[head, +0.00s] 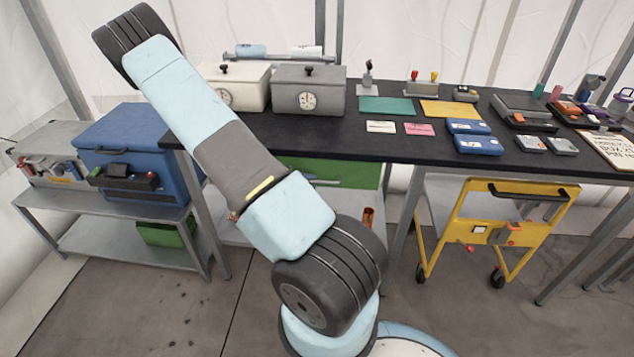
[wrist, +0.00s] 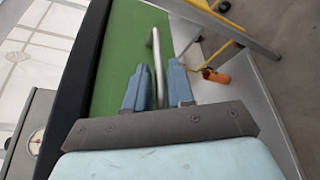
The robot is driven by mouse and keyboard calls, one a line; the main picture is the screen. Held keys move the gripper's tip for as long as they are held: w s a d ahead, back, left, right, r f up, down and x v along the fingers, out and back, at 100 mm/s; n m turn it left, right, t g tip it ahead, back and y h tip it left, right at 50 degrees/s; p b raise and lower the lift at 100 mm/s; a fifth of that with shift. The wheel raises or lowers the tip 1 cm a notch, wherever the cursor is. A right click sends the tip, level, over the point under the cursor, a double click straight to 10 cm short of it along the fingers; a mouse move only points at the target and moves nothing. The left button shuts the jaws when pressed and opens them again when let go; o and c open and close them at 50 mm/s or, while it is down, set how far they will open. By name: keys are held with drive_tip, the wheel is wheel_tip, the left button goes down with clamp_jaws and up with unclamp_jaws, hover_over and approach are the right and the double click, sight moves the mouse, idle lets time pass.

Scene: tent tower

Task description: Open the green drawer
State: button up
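The green drawer (head: 358,174) sits under the black tabletop, partly hidden behind my arm in the head view. Its green front (wrist: 125,55) fills the upper left middle of the wrist view. It looks flush under the tabletop, with no gap seen. A thin silver bar handle (wrist: 157,65) runs along the front; part of it shows in the head view (head: 326,182). My gripper (wrist: 157,78) has its two blue fingers apart, one on each side of the bar, with space left between. I cannot tell whether either finger touches it. My gripper is not visible in the head view.
The black table (head: 405,150) holds boxes, stamps and cards above the drawer. A yellow cart (head: 510,213) stands to the right. A blue case (head: 135,140) sits on a metal shelf at left.

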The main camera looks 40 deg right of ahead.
sight(317, 182)
drive_tip(key=shift+x, duration=1.6)
drive_tip(key=shift+c, duration=0.3)
clamp_jaws()
